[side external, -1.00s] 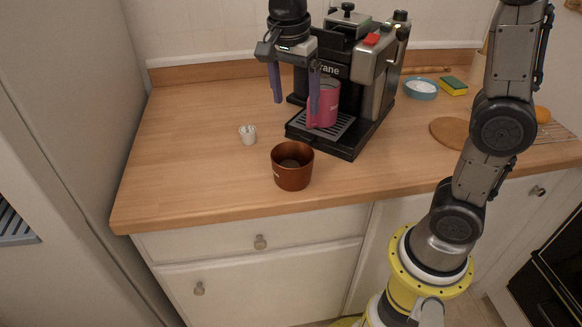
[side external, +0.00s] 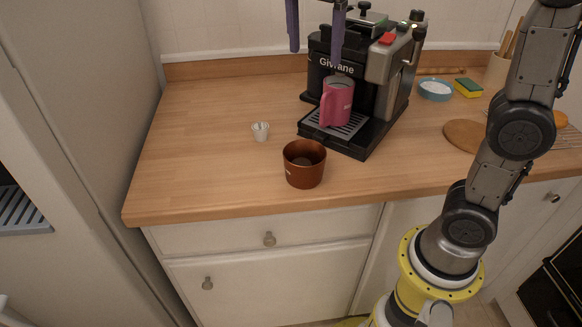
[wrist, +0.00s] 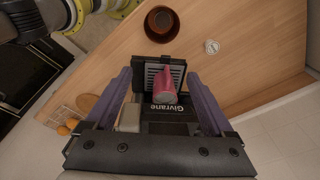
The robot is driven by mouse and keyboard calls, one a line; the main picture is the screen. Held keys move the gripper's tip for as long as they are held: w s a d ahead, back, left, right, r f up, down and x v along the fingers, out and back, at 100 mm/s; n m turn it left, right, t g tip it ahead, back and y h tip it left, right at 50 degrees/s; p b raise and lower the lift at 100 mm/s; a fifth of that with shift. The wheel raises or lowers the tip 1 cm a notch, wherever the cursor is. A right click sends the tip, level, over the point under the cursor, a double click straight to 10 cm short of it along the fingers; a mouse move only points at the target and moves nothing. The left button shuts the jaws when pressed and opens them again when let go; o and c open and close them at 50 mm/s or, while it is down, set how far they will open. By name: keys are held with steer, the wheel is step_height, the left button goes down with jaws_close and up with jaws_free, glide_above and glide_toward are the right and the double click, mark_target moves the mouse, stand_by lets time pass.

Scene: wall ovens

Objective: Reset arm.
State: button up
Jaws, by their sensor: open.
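My gripper (side external: 316,40) is at the top edge of the side external view, raised above the counter, with two purple fingers apart and nothing between them. In the wrist view my gripper (wrist: 160,90) also shows open, its fingers on either side of the coffee machine below. The black and silver coffee machine (side external: 385,75) stands on the counter. A pink mug (side external: 337,102) stands on its drip tray (side external: 352,127), and the mug (wrist: 164,84) shows in the wrist view too. The gripper is clear of both. Most of the gripper's body is out of the side external view.
A blue bowl (side external: 435,90), a sponge (side external: 468,87) and a round board (side external: 464,135) lie at the right. The counter's left part is clear.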

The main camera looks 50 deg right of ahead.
steer(key=s+d+f+n+t, duration=0.2)
steer(key=s+n, duration=0.1)
steer(key=s, duration=0.8)
steer(key=s+f+n+t+y, duration=0.1)
steer(key=s+f+n, duration=0.1)
steer(key=f+n, duration=0.4)
steer(key=s+a+f+n+t, duration=0.1)
steer(key=s+f+n+t, duration=0.1)
steer(key=f+n, duration=0.3)
steer(key=shift+s+a+f+n+y, duration=0.35)
steer(key=shift+s+n, duration=0.3)
steer(key=shift+n, duration=1.15)
steer(key=shift+d, duration=0.1)
steer(key=shift+c, duration=0.3)
